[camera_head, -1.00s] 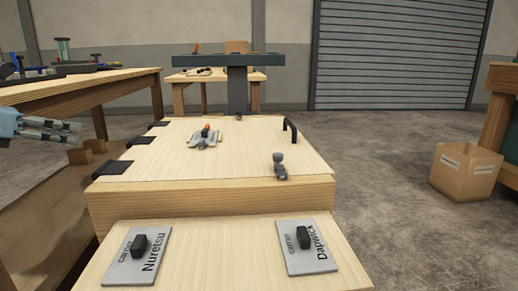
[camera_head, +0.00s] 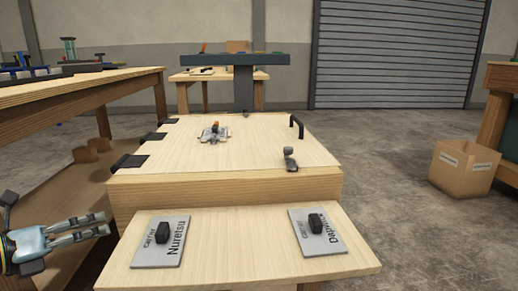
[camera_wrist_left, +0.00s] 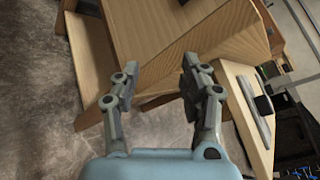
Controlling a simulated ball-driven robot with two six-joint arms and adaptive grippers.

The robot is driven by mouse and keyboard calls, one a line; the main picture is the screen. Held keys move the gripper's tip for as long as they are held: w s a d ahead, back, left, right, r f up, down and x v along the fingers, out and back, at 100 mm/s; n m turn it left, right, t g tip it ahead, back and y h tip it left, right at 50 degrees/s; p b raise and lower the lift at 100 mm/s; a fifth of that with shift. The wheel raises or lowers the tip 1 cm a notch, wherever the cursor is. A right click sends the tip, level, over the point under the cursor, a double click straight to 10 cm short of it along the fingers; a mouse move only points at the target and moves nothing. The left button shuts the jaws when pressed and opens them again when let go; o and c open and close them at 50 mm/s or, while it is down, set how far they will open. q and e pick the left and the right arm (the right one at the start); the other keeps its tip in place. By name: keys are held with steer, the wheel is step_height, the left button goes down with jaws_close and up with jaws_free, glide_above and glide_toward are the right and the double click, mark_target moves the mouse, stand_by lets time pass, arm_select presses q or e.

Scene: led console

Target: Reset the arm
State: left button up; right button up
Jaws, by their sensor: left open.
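My left gripper (camera_head: 92,226) is in the lower left of the head view, left of the front wooden board. It is open and empty. In the left wrist view its two fingers (camera_wrist_left: 162,95) are spread apart, with the wooden console's side and the floor beyond them. The console top (camera_head: 250,150) has a black handle (camera_head: 297,126), a small grey joystick-like part (camera_head: 290,159) and a small grey device with an orange tip (camera_head: 214,134). My right gripper does not show.
The front board (camera_head: 240,240) carries a "Nuretsu" plate (camera_head: 150,254) and a "Dapwick" plate (camera_head: 330,243), each with a black knob. A workbench (camera_head: 80,88) stands at the left. A cardboard box (camera_head: 464,169) sits on the floor at the right.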

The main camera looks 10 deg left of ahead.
arm_select(q)
steer(key=s+d+f+n+g+y, duration=0.3)
steer(key=s+f+n, duration=0.4)
steer(key=s+n, duration=0.2)
steer(key=s+d+f+n+g+y, duration=0.3)
steer(key=s+f+n, duration=0.45)
steer(key=n, duration=0.25)
steer(key=s+d+f+n+g+y, duration=0.3)
steer(key=s+f+n, duration=0.4)
steer(key=s+n, duration=0.2)
steer(key=s+f+n+g+p, duration=0.2)
steer(key=s+p, duration=0.6)
steer(key=s, duration=0.4)
steer(key=s+f+n+g+h+p, duration=0.1)
steer(key=s+f+p, duration=0.3)
steer(key=s+p, duration=0.5)
steer(key=s+n+g, duration=0.1)
steer(key=s, duration=0.2)
steer(key=shift+a+f+n, duration=0.15)
steer(key=shift+a+n, duration=0.1)
steer(key=shift+n, duration=0.05)
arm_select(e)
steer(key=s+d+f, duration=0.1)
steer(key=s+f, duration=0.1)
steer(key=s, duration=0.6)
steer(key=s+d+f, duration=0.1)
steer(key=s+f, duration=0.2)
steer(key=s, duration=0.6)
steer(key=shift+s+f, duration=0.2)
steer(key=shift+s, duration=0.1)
